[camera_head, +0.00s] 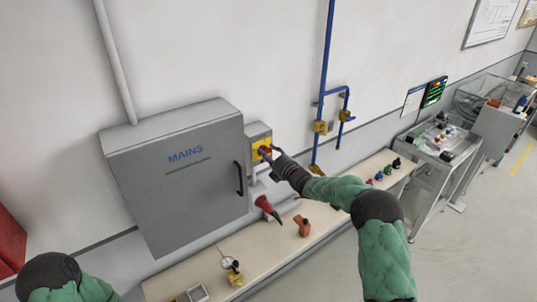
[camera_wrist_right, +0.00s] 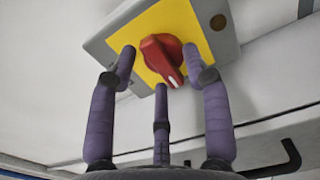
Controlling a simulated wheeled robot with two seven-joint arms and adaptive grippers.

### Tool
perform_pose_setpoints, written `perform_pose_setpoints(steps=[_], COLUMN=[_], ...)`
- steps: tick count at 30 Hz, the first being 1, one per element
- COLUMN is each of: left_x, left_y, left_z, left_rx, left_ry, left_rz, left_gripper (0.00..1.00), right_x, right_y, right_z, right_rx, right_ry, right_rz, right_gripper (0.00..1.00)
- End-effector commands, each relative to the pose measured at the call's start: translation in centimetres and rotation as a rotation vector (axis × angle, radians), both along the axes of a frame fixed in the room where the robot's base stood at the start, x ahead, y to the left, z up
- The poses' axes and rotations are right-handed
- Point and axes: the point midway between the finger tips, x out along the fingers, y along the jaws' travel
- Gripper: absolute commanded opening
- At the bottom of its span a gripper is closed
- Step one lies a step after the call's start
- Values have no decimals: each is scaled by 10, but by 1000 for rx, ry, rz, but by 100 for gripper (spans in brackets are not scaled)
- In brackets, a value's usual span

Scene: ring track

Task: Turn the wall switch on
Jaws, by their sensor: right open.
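The wall switch is a grey box with a yellow plate and a red rotary knob (camera_head: 264,150), mounted just right of the MAINS cabinet. In the right wrist view the red knob (camera_wrist_right: 160,52) sits on its yellow plate (camera_wrist_right: 197,33), with its white mark toward the bottom, slightly right. My right gripper (camera_head: 272,154) is open at the switch. Two of its fingers flank the knob left and right, and a third is below it; whether any touches cannot be told. My left arm shows at the bottom left, but its gripper is out of view.
The grey MAINS cabinet (camera_head: 175,180) with a black handle (camera_head: 239,179) stands left of the switch. A bench (camera_head: 330,224) below carries a red-and-black tool (camera_head: 267,208), an orange tool (camera_head: 302,226) and small coloured items. Blue pipes with yellow valves (camera_head: 320,127) run up the wall to the right.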

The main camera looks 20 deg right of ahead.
Motion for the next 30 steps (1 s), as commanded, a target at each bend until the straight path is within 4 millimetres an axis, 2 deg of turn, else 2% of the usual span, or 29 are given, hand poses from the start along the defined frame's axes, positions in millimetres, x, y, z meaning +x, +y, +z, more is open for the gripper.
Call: perform_pose_setpoints(steps=[2, 7, 8, 20, 30], left_x=[0, 0, 0, 0, 0], left_y=[0, 0, 0, 0, 0], left_z=[0, 0, 0, -7, -35], left_rx=[0, 0, 0, 0, 0], left_ry=[0, 0, 0, 0, 0], left_rz=[0, 0, 0, 0, 0], left_gripper=[45, 45, 45, 45, 45], right_x=[0, 0, 0, 0, 0], right_y=[0, 0, 0, -1, -2], right_z=[0, 0, 0, -1, -4], right_rx=[0, 0, 0, 39, 254], right_ry=[0, 0, 0, 14, 92], right_rz=[0, 0, 0, 0, -1], right_gripper=[49, 4, 0, 0, 0])
